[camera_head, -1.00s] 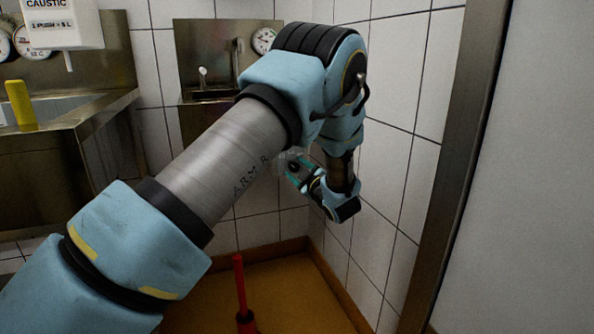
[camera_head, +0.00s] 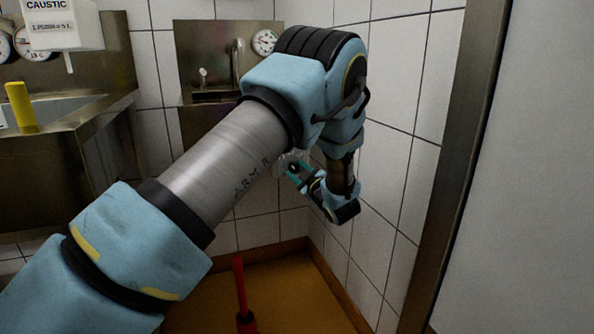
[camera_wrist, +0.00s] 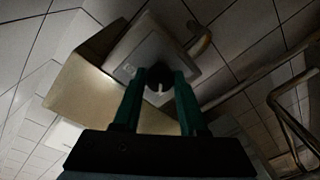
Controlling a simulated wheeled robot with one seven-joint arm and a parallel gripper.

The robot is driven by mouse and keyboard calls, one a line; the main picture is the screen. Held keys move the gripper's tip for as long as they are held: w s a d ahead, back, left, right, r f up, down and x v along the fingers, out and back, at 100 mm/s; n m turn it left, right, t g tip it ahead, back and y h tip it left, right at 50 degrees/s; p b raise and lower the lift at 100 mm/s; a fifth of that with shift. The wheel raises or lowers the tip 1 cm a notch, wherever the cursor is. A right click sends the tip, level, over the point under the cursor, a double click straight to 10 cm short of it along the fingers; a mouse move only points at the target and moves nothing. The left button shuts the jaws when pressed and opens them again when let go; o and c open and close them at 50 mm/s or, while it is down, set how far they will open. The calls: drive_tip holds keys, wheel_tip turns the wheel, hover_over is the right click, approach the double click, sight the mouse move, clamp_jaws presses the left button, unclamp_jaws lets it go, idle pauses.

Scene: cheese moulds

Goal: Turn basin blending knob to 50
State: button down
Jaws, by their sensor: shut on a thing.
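In the wrist view a round black knob (camera_wrist: 159,79) with a pale pointer mark sits on the face of a grey box (camera_wrist: 140,48). My gripper (camera_wrist: 160,82) has its two green fingers on either side of the knob, shut on it. In the head view my gripper (camera_head: 298,170) is below the small wall basin (camera_head: 208,95), partly behind my own arm. The grey box shows there only as a small pale patch (camera_head: 283,161). Scale markings around the knob are too dark and small to read.
A round dial gauge (camera_head: 264,41) is on the steel backplate above the basin. A tiled wall (camera_head: 400,60) stands close on the right. A larger steel sink (camera_head: 75,105) is at left, and a red pole (camera_head: 240,285) stands on the floor in front.

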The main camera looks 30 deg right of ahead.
drive_tip(key=m+p, duration=0.2)
drive_tip(key=m, duration=0.2)
drive_tip(key=m+p, duration=0.1)
drive_tip(key=m, duration=0.4)
drive_tip(key=shift+a+f+t+h+p, duration=0.1)
drive_tip(key=shift+a+t+h+p, duration=0.05)
drive_tip(key=shift+t+h+p, duration=0.2)
drive_tip(key=m+p, duration=0.1)
drive_tip(key=m, duration=0.3)
drive_tip(key=shift+m+h+p, duration=0.25)
drive_tip(key=shift+m+p, duration=0.15)
drive_tip(key=shift+a+f+m+h+p, duration=0.1)
drive_tip(key=shift+m+h+p, duration=0.2)
drive_tip(key=shift+m, duration=0.85)
drive_tip(key=shift+a+m+h+p, duration=0.1)
drive_tip(key=shift+m+p, duration=0.25)
drive_tip(key=shift+m, duration=0.8)
drive_tip(key=shift+c, duration=2.3)
unclamp_jaws()
drive_tip(key=shift+d, duration=0.1)
drive_tip(key=s+a+f, duration=0.1)
drive_tip(key=s, duration=0.9)
drive_tip(key=shift+s+a, duration=0.15)
drive_tip(key=shift+s, duration=0.2)
